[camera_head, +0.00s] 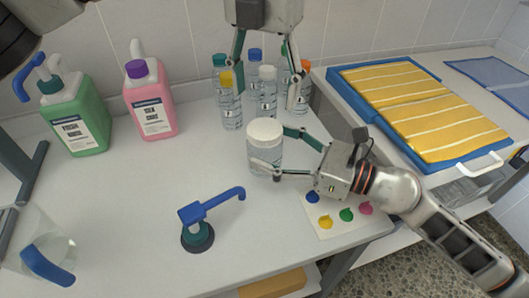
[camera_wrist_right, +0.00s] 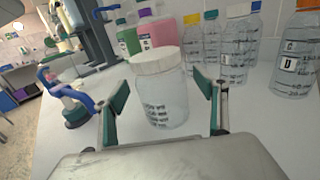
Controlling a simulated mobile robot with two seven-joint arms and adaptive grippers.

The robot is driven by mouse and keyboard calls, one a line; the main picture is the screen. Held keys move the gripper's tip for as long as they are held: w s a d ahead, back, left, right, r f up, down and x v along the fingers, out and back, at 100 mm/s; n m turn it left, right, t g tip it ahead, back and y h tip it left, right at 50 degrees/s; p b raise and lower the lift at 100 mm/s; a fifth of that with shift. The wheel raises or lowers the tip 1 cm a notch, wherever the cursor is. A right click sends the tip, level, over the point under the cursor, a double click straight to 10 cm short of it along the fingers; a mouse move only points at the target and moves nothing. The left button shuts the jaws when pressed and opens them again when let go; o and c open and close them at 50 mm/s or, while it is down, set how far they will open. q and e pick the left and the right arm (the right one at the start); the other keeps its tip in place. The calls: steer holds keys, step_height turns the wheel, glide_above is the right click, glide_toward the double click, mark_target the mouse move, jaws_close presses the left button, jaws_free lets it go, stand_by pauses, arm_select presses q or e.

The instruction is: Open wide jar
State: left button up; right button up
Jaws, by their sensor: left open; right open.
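A wide clear jar (camera_head: 265,156) with a white lid (camera_head: 265,130) stands upright on the white table, lid on. It also shows in the right wrist view (camera_wrist_right: 163,98), centred between the fingers. My right gripper (camera_head: 272,152) is open, with one finger on either side of the jar's body; I cannot tell whether either finger touches it. My left gripper (camera_head: 265,72) is open and points down above the group of bottles behind the jar. No lid or jar is in its fingers.
Several capped bottles (camera_head: 231,108) stand close behind the jar. A green jug (camera_head: 80,125) and a pink jug (camera_head: 151,108) stand at the back left. A blue pump (camera_head: 197,234) stands front left, near a clear pitcher (camera_head: 55,240). A paint-spotted card (camera_head: 335,219) lies front right, and a blue tray with yellow towels (camera_head: 415,105) is at right.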

steer(key=shift+x, duration=1.35)
